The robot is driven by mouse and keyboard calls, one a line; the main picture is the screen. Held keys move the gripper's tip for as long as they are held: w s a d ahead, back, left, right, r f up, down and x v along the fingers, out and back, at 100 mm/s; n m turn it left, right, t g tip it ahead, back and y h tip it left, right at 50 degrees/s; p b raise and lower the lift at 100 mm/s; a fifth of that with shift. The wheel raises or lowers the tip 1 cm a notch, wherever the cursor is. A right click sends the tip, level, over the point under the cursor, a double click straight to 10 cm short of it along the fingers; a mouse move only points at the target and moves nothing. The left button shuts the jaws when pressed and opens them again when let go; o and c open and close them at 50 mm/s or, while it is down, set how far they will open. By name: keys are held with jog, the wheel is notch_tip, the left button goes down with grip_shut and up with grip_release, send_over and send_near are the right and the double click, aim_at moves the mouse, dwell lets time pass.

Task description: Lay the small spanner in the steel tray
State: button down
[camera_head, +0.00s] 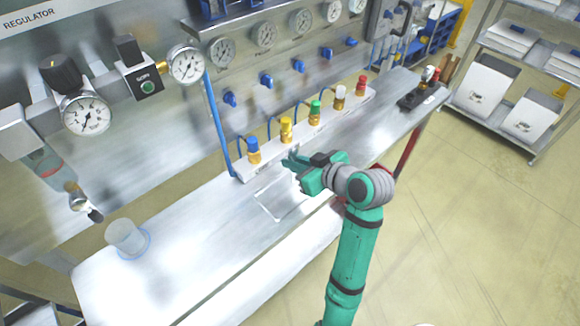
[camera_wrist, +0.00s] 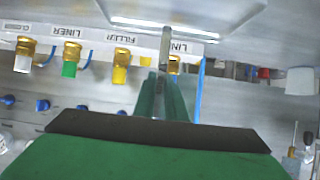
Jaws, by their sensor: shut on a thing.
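My gripper (camera_head: 292,163) is above the bench, in front of the row of coloured valves. In the wrist view its two green fingers (camera_wrist: 163,100) are shut on a thin grey metal bar, the small spanner (camera_wrist: 165,45). The spanner sticks out past the fingertips, and its tip overlaps the tray's edge in that picture. The fingers hide its other end. In the head view I cannot make the spanner out clearly. The shallow steel tray (camera_head: 268,210) lies on the bench below and left of my gripper. Its bright rim (camera_wrist: 130,21) shows at the top of the wrist view.
A white strip with several coloured valves (camera_head: 285,130) runs along the back of the bench (camera_head: 190,235). A clear cup (camera_head: 122,235) stands at the left end. A black block with small items (camera_head: 422,95) sits at the far right end. The bench between cup and tray is clear.

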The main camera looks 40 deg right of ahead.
aim_at(293, 182)
jog(key=shift+a+f, duration=0.1)
jog(key=shift+f, duration=1.25)
jog(key=c, duration=1.8)
grip_release()
jog(key=shift+f, duration=0.15)
jog(key=shift+s+r, duration=0.2)
jog(key=shift+r, duration=0.1)
jog(key=v, duration=1.1)
jog(key=shift+s, duration=0.25)
jog(key=shift+r, duration=0.1)
